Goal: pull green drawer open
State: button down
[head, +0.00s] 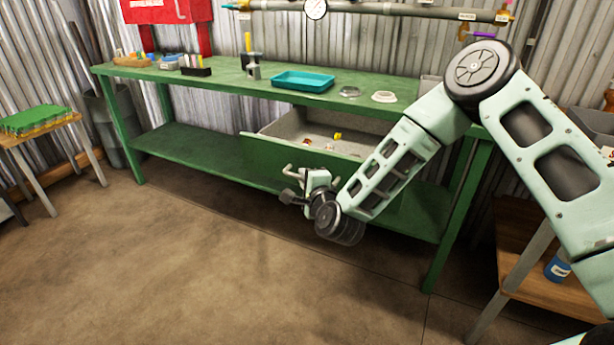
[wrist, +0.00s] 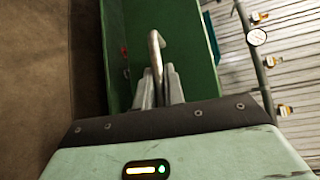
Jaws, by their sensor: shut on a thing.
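The green drawer (head: 270,157) under the green workbench is pulled out, and its grey inside shows with a few small things in it in the head view. My gripper (head: 296,172) is at the drawer's front. In the wrist view, the two grey fingers of my gripper (wrist: 161,88) are shut on the metal bar handle (wrist: 155,50). The drawer's green front (wrist: 127,45) lies just beyond the fingers in that view. My forearm hides the right part of the drawer in the head view.
The green workbench (head: 232,77) holds a teal tray (head: 303,81) and small tools. Its lower shelf (head: 190,152) lies below the drawer. A small table (head: 40,133) stands at the left. The concrete floor (head: 180,260) in front is clear.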

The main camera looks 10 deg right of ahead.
jog(key=c, duration=1.5)
grip_release()
jog(key=p+v, duration=0.1)
jog(key=v, duration=1.6)
jog(key=shift+s, duration=0.2)
